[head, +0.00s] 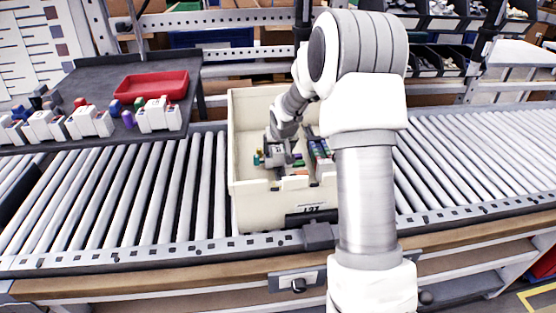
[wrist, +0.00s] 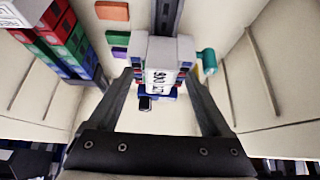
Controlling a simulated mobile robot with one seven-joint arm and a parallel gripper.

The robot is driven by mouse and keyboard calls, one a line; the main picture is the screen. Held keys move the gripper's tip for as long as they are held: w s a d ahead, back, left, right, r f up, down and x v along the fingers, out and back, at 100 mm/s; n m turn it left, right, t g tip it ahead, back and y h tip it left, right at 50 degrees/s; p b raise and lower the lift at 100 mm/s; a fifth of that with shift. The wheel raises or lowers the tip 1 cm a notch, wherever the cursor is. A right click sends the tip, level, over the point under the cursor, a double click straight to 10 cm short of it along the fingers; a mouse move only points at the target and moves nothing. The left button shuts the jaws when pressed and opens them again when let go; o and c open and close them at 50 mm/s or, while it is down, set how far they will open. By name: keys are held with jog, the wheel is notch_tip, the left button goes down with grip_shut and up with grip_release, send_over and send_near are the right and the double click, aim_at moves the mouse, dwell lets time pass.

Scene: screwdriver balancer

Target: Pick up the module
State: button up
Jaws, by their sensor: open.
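In the wrist view, a grey-white module (wrist: 160,52) with a black-printed label and red and blue parts along its sides stands in the middle of the bin floor. My gripper (wrist: 162,84) is open, with one finger on each side of the module. I cannot tell whether either finger touches it. In the head view, my gripper (head: 279,160) reaches down inside the cream bin (head: 243,200), and the module is mostly hidden there by my gripper and arm.
A red, green and blue module (wrist: 68,38) lies left in the bin. An orange piece (wrist: 112,11), a green piece (wrist: 120,38) and a teal cylinder (wrist: 208,60) lie nearby. Bin walls enclose my gripper. Roller conveyors (head: 120,195) flank the bin; a red tray (head: 152,87) stands left.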

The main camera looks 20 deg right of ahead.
aim_at(279, 152)
grip_shut()
dwell(0.4)
jog(key=shift+r, duration=0.15)
jog(key=shift+r, duration=0.25)
notch_tip(279, 152, up, 4)
jog(key=shift+f+p, duration=0.2)
jog(key=shift+p, duration=0.35)
jog(key=s+d+r+p, duration=0.7)
jog(key=s+r, duration=0.2)
jog(key=r, duration=0.3)
jog(key=shift+s+r, duration=0.15)
